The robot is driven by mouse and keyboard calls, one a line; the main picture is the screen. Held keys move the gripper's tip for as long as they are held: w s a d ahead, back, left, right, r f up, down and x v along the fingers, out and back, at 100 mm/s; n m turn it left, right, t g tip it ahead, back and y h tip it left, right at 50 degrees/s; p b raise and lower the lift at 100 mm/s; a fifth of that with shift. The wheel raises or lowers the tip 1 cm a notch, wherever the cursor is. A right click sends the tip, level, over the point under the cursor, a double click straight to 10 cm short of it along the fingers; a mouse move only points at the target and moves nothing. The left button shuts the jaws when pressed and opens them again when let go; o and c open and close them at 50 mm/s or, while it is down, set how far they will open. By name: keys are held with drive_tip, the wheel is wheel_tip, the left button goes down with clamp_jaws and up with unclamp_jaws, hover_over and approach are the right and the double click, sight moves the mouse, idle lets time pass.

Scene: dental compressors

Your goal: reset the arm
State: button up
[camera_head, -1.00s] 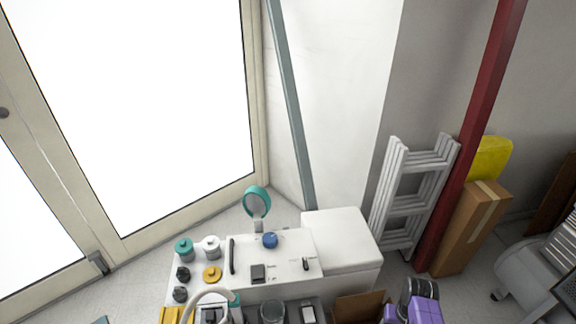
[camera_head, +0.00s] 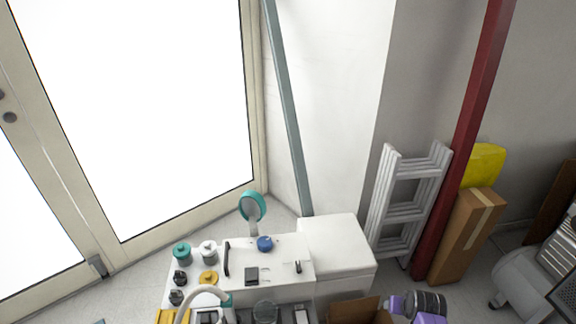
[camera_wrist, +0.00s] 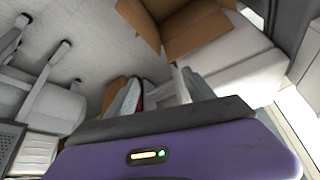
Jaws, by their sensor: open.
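My gripper (camera_wrist: 160,92) shows in the wrist view beyond my purple wrist housing. Its two grey fingers stand apart, and I see nothing held between them. In the head view my purple and dark arm (camera_head: 428,305) shows at the bottom edge, right of centre; the fingers cannot be made out there. An open cardboard box (camera_head: 352,311) is just left of my arm, and its flaps (camera_wrist: 190,28) also show beyond the fingers in the wrist view.
A white unit (camera_head: 338,250) carries jars, a blue knob (camera_head: 265,243) and a teal-rimmed round piece (camera_head: 251,206). A folded ladder (camera_head: 408,205), red post (camera_head: 465,145) and tall carton (camera_head: 466,235) stand at right. A grey compressor (camera_head: 525,280) is far right. Bare floor lies at left.

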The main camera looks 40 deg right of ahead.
drive_tip(key=w+a+r+n+t+h+b, duration=0.15)
drive_tip(key=a+r+t+b, duration=0.35)
drive_tip(key=a, duration=0.6)
drive_tip(key=w+a+r+n+t+h+b, duration=0.1)
drive_tip(key=a+r+n+t+h+b, duration=0.25)
drive_tip(key=a, duration=0.65)
drive_tip(key=s+a+r+n+t+y+b, duration=0.3)
drive_tip(key=s+a+r+t+y+b, duration=0.35)
drive_tip(key=a, duration=0.65)
drive_tip(key=s+a+f+n+g+y+b, duration=0.3)
drive_tip(key=s+a+b, duration=0.25)
drive_tip(key=s, duration=0.25)
wheel_tip(320, 180, up, 30)
drive_tip(key=p, duration=2.9)
drive_tip(key=shift+d, duration=0.3)
